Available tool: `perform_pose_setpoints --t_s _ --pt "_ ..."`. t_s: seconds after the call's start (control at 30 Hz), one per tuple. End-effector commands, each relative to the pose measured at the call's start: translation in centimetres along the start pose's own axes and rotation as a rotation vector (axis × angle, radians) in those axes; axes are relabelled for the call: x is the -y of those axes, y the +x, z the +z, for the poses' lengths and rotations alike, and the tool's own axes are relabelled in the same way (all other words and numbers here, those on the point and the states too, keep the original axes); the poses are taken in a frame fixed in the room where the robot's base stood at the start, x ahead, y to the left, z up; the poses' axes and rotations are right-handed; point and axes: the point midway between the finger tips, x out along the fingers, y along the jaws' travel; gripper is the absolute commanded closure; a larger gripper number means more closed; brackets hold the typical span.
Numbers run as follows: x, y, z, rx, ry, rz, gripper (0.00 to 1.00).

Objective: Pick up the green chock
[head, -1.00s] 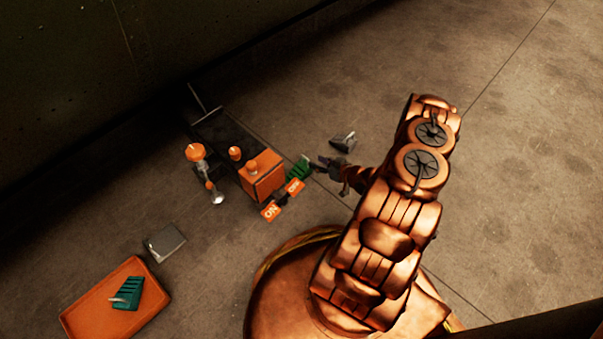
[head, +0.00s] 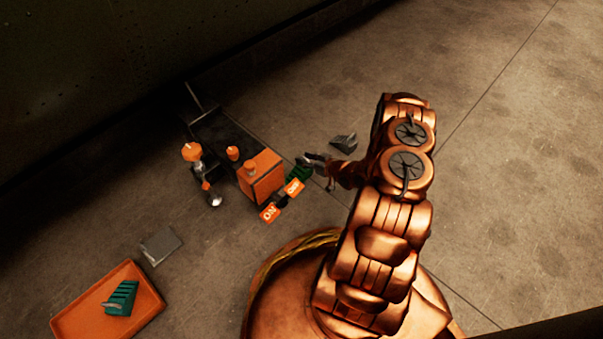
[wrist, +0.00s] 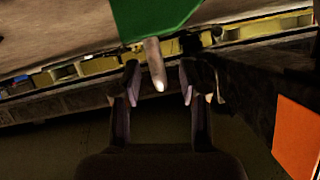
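A green chock (head: 298,174) stands on the floor beside an orange box, partly hidden by my gripper and an orange tag in the head view. My gripper (head: 317,160) is right at its near right side. In the wrist view, the green chock (wrist: 150,18) fills the top middle, and its pale metal peg (wrist: 154,60) points down toward the space between my fingertips (wrist: 158,82). The fingers are apart, with visible gaps on both sides of the peg. A second green chock (head: 121,297) lies in an orange tray (head: 75,322) at lower left.
The orange box (head: 262,172) with ON and OFF tags (head: 270,213) is close left of the chock. A grey chock (head: 344,143) lies just behind my gripper. A grey plate (head: 160,246) lies near the tray. Floor on the right is clear.

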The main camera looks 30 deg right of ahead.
Motion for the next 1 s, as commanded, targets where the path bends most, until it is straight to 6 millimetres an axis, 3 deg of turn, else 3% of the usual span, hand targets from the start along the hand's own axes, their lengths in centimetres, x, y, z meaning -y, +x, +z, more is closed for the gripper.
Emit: perform_pose_setpoints --t_s 0.03,0.4,1.0 --pt "0.01 -0.01 0.00 0.000 0.000 0.000 0.63" --pt "-0.01 -0.04 0.02 0.000 0.000 0.000 1.00" --pt "0.05 -0.02 0.05 0.001 0.001 -0.001 1.00"
